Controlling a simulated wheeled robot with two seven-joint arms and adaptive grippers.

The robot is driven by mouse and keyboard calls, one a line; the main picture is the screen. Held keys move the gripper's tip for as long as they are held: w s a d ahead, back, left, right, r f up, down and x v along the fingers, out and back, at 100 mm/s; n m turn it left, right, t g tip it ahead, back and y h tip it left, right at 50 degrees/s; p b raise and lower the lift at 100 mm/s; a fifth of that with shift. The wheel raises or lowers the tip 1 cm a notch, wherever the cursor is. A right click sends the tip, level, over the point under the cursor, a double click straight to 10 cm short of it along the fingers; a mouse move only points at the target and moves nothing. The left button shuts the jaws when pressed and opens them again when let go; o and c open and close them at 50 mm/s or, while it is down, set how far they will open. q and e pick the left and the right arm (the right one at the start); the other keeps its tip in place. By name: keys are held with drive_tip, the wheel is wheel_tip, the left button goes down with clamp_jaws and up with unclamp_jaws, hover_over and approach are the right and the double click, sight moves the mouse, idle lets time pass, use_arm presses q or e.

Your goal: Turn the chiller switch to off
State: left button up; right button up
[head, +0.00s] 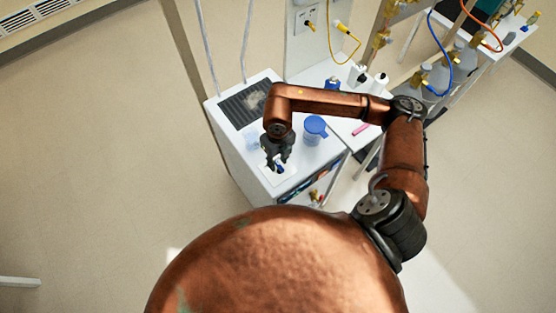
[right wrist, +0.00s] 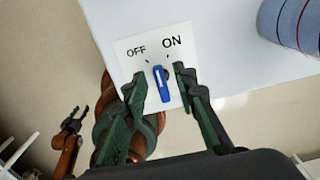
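The chiller switch is a blue knob (right wrist: 161,83) on a white plate (right wrist: 129,50) marked OFF on the left and ON on the right. The knob's upper end sits between the two tick marks, and I cannot tell for sure which one it points to. In the head view the plate (head: 290,170) is on the white cabinet's top near its front edge. My right gripper (head: 278,165) is over it, pointing down. In the right wrist view its fingers (right wrist: 160,74) are apart, one on each side of the knob, with gaps. My left gripper (right wrist: 75,118) shows small, its fingers seemingly apart.
A dark grille (head: 243,106) is at the back left. White bottles (head: 357,75) and a pink item (head: 360,130) are on the adjoining surface.

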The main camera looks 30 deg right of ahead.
sight(278, 163)
wheel_tip(278, 163, up, 12)
idle(0.6)
idle(0.5)
